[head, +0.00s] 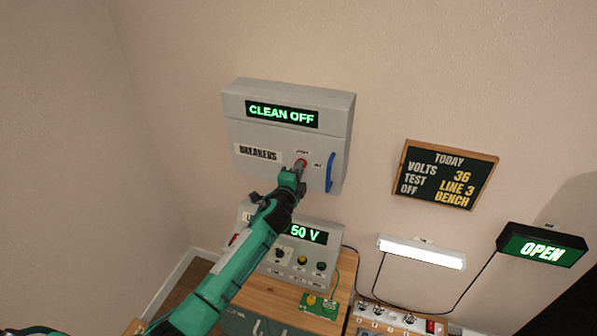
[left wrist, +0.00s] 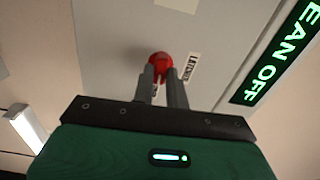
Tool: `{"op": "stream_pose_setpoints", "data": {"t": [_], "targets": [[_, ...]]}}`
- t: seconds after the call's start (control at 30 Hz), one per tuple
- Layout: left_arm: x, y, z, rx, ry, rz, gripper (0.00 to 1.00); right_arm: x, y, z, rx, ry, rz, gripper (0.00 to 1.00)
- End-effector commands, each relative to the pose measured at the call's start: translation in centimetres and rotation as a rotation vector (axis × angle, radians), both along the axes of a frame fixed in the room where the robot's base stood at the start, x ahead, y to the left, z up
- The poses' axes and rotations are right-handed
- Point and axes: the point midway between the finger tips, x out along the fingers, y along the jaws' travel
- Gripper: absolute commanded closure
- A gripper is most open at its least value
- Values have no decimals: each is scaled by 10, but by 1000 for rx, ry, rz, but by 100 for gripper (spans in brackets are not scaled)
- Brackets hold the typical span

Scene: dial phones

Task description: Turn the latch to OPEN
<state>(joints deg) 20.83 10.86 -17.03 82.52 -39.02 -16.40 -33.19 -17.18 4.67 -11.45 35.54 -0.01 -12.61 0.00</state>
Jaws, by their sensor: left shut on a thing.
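The latch is a red knob (head: 301,163) on the front of the grey breaker box (head: 240,132), right of the BREAKERS label. In the left wrist view the red knob (left wrist: 160,66) sits between my fingertips, with a small LATCHED label beside it. My left gripper (head: 299,168) is shut on the knob; its fingers (left wrist: 163,80) hide part of it. A blue handle (head: 330,172) stands upright at the box's right side. The box's display (head: 282,114) reads CLEAN OFF in green. My right gripper is not in view.
Below the box stands a grey supply (head: 300,262) with a display ending in 50 V. A board (head: 445,174) with notes, a lit white lamp (head: 421,251) and an OPEN sign (head: 542,246) are to the right. A switch strip (head: 395,318) is below.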

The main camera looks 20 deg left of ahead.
Motion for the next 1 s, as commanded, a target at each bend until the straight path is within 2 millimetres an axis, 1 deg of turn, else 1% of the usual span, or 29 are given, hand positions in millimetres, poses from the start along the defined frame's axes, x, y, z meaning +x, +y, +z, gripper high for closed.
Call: {"op": "stream_pose_setpoints", "data": {"t": [0.2, 0.67, 0.7, 0.77, 0.8, 1.0], "targets": [[0, 0, -1, 54, 0, 0, 100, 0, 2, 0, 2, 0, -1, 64], [0, 0, -1, 66, 0, 0, 100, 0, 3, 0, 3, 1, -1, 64], [0, 0, -1, 66, 0, 0, 84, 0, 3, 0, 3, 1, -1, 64], [0, 0, -1, 66, 0, 0, 72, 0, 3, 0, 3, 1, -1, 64], [0, 0, -1, 65, 0, 0, 64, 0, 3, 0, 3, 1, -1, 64], [0, 0, -1, 65, -1, 0, 64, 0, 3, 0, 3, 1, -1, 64]]}}
